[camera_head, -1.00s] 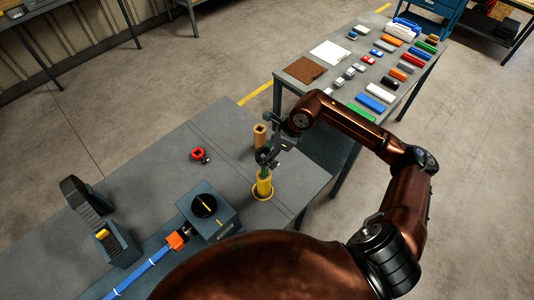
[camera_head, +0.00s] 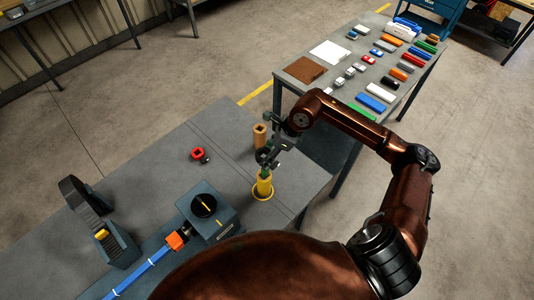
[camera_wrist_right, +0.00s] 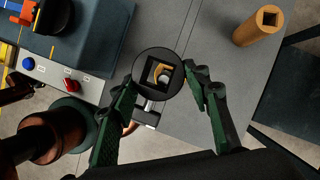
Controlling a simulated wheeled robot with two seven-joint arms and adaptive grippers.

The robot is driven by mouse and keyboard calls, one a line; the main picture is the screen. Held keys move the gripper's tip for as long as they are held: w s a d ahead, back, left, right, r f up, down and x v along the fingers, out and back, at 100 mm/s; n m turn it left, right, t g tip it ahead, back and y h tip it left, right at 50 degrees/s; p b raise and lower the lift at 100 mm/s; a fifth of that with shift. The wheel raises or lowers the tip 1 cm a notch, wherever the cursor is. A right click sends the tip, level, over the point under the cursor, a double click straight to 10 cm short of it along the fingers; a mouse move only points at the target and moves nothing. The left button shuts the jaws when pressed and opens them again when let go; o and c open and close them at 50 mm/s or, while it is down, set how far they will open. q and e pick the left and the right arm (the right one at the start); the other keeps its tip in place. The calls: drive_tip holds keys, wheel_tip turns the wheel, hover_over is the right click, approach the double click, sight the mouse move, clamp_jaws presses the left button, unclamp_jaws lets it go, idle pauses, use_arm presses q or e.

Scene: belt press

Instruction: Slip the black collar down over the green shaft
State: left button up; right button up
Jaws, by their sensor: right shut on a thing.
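My right gripper (camera_head: 267,157) is above a yellow post (camera_head: 264,187) near the bench's right end. In the wrist view it (camera_wrist_right: 165,88) is shut on the black collar (camera_wrist_right: 142,73), a round disc with a square hole. A yellowish part shows through the hole. In the head view a little green, apparently the green shaft (camera_head: 264,173), shows at the top of the yellow post. The gripper hides most of this area, so I cannot tell whether collar and shaft touch. My left gripper is not in view.
A tan block with a square hole (camera_head: 260,135) stands behind the post. A red part (camera_head: 197,154) lies to the left. A blue-grey machine (camera_head: 213,212) with an orange connector (camera_head: 176,240) stands at the front left. A side table (camera_head: 290,86) holds several coloured parts.

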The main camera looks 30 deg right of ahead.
idle(0.4)
drive_tip(key=shift+b, duration=0.4)
drive_tip(key=shift+r, duration=0.15)
drive_tip(key=shift+w+b, duration=0.1)
drive_tip(key=shift+b, duration=0.5)
idle(0.8)
drive_tip(key=b, duration=0.4)
hover_over(267, 171)
drive_tip(key=shift+w+d+f, duration=0.15)
drive_tip(key=shift+w+f, duration=0.05)
drive_tip(key=shift+f, duration=0.85)
drive_tip(key=shift+w+d+f, duration=0.1)
drive_tip(key=shift+w+f, duration=0.1)
drive_tip(key=shift+f, duration=0.85)
idle(0.3)
drive_tip(key=shift+f, duration=0.2)
drive_tip(key=shift+f+b, duration=2.85)
drive_tip(key=shift+f, duration=0.5)
drive_tip(key=shift+f+b, duration=0.6)
drive_tip(key=shift+f, duration=0.15)
